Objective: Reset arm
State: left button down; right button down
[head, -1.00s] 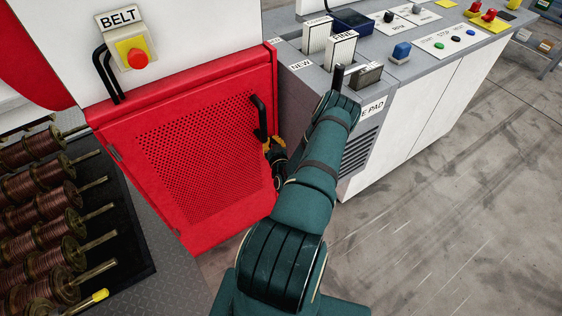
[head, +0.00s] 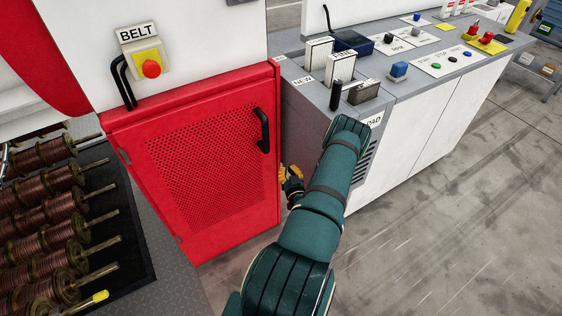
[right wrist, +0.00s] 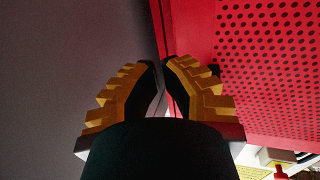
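My right gripper (head: 290,183), with orange and black fingers, is at the right edge of the red cabinet door (head: 210,160), below and right of its black handle (head: 263,130). It is apart from the handle. In the right wrist view its fingers (right wrist: 162,75) are drawn close together with nothing seen between them. The perforated red door (right wrist: 270,60) fills the right of that view, and a grey surface lies at left. My green right arm reaches up from the bottom of the head view and partly hides the gripper. My left gripper is not in view.
A grey-white console (head: 410,130) with buttons and slots stands right of the door. The BELT button box (head: 150,65) is above the door. A rack of copper spools (head: 50,215) stands at left. The floor (head: 470,220) at right is clear.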

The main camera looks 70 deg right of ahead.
jog(key=shift+s+a, duration=1.15)
jog(key=shift+s, duration=0.2)
jog(key=shift+r, duration=0.1)
jog(key=w+a+f+n+t+y, duration=0.1)
jog(key=w+a+y, duration=0.4)
jog(key=w, duration=0.4)
jog(key=w+a+f+n+t+y, duration=0.1)
jog(key=w+a+y, duration=0.1)
jog(key=w+a, duration=0.6)
jog(key=w+a+n+g+y, duration=0.1)
jog(key=w+a+y, duration=0.25)
jog(key=a, duration=0.35)
jog(key=w+a+n+g+y, duration=0.1)
jog(key=w+a+n+y, duration=0.1)
jog(key=w+a, duration=0.35)
jog(key=a+r+n+g+y, duration=0.2)
jog(key=a+r+y, duration=0.15)
jog(key=a, duration=1.15)
jog(key=s+a+r+n+g+y, duration=0.1)
jog(key=s+a+r+g, duration=0.1)
jog(key=a, duration=0.5)
jog(key=s+a+r+n+g+y, duration=0.1)
jog(key=s+a+r+g, duration=0.1)
jog(key=s+a+g, duration=0.2)
jog(key=s+a, duration=0.3)
jog(key=shift+s+n+y, duration=0.3)
jog(key=shift+n+y, duration=0.1)
